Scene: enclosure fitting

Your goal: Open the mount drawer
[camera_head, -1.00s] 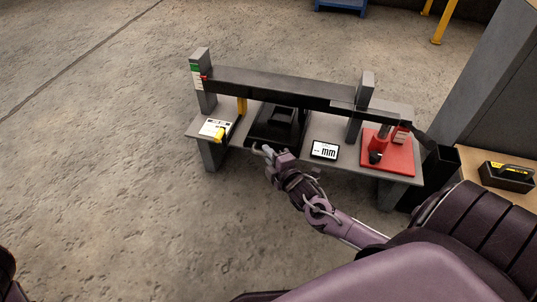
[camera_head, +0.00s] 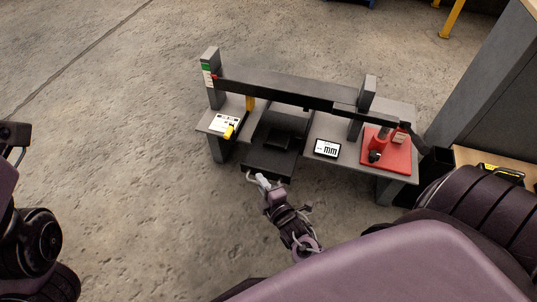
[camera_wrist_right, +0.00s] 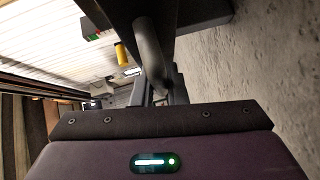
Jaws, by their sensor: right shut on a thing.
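The mount drawer (camera_head: 268,163) is a dark tray in the middle of the grey bench, and it sticks out past the bench's front edge. A black block sits on it. My right gripper (camera_head: 258,180) is shut on the drawer's front handle. In the right wrist view a dark rounded bar (camera_wrist_right: 150,55) runs down to the gripper, whose fingertips are mostly hidden. Part of my left arm shows at the left edge of the head view; its gripper cannot be made out.
A dark beam (camera_head: 290,90) spans the bench between grey posts. A white panel with a yellow lever (camera_head: 230,131) is on the left. A display reading mm (camera_head: 327,149) and a red base (camera_head: 385,155) are on the right. Floor in front is clear.

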